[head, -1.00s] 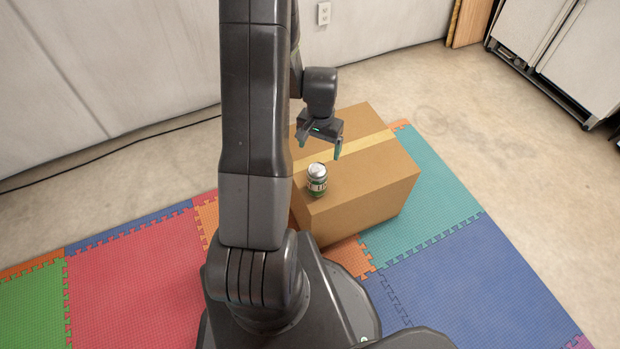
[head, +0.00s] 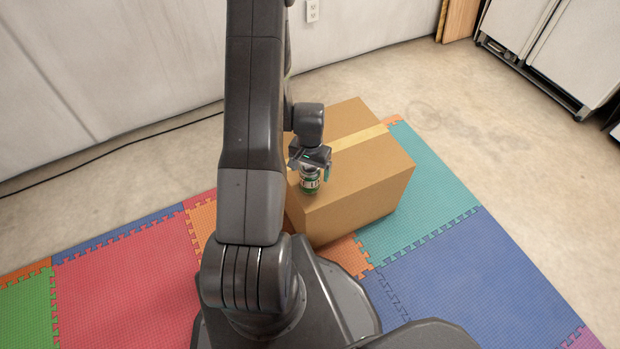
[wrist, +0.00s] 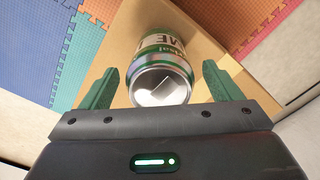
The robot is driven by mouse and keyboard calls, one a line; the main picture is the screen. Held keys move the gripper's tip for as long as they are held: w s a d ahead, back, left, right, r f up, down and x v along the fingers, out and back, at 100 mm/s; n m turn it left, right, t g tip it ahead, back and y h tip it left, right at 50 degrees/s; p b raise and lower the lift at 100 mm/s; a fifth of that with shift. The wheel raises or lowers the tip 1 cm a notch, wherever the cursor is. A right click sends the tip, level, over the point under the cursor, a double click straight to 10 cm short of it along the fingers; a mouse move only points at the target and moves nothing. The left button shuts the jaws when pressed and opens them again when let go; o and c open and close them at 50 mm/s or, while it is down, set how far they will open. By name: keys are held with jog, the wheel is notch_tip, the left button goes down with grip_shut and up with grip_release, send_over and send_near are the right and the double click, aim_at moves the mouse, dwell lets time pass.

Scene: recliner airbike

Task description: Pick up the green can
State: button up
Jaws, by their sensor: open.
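The green can (head: 309,184) is green and white with a silver top. It stands upright on a cardboard box (head: 366,182), near the box's left front corner. My gripper (head: 310,163) is right above the can and hides its top in the head view. In the wrist view the can (wrist: 161,66) lies between the two green fingers of my gripper (wrist: 160,84), with a gap on each side. The jaws are open and I see no finger touching the can.
Coloured foam mats (head: 432,265) cover the floor around the box. A white wall (head: 130,70) with a black cable along its foot stands behind. White cabinets (head: 545,45) stand at the back right. The rest of the box top is clear.

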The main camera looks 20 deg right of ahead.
jog(key=shift+c, duration=0.3)
jog(key=shift+r, duration=0.1)
jog(key=c, duration=1.3)
